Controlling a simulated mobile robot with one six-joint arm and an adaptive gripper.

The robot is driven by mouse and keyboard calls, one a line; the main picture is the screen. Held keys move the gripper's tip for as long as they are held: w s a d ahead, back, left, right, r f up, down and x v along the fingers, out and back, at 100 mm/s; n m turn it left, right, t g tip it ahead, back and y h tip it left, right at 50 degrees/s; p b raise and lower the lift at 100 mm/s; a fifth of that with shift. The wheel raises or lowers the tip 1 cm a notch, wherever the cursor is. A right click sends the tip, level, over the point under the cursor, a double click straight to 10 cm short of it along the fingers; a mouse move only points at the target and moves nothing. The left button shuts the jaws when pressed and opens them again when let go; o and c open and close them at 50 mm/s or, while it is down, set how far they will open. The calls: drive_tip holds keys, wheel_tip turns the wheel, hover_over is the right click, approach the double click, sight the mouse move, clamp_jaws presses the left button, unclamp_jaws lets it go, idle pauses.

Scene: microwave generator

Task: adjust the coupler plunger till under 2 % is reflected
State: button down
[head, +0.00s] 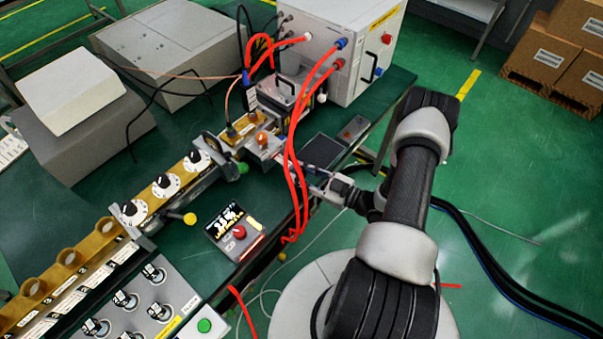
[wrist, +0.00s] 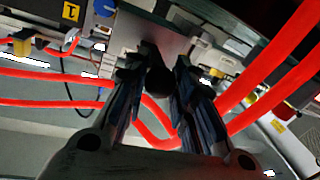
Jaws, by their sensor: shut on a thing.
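My gripper (head: 303,170) reaches in from the right, beside the red hoses at the waveguide line. In the wrist view its two dark fingers (wrist: 158,88) are closed on a black round knob (wrist: 156,78), which I take to be the coupler plunger's. The knob's shaft and the plunger's travel are hidden. In the head view the hoses and fingers cover the knob. A small dark meter box (head: 236,232) stands on the bench, with a lit display, a red knob and a red bar; its digits are too small to read.
Red hoses (head: 293,130) hang close around my gripper and run to the white generator cabinet (head: 345,45). Three dials (head: 166,185) line the brass waveguide at left. A yellow knob (head: 190,218) and a green knob (head: 243,166) stick out. A switch panel (head: 140,300) is in front.

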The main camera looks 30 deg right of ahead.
drive_tip(key=shift+s+d, duration=0.15)
drive_tip(key=shift+s, duration=0.3)
drive_tip(key=c, duration=1.3)
unclamp_jaws()
drive_tip(key=v, duration=1.2)
drive_tip(key=shift+w, duration=0.1)
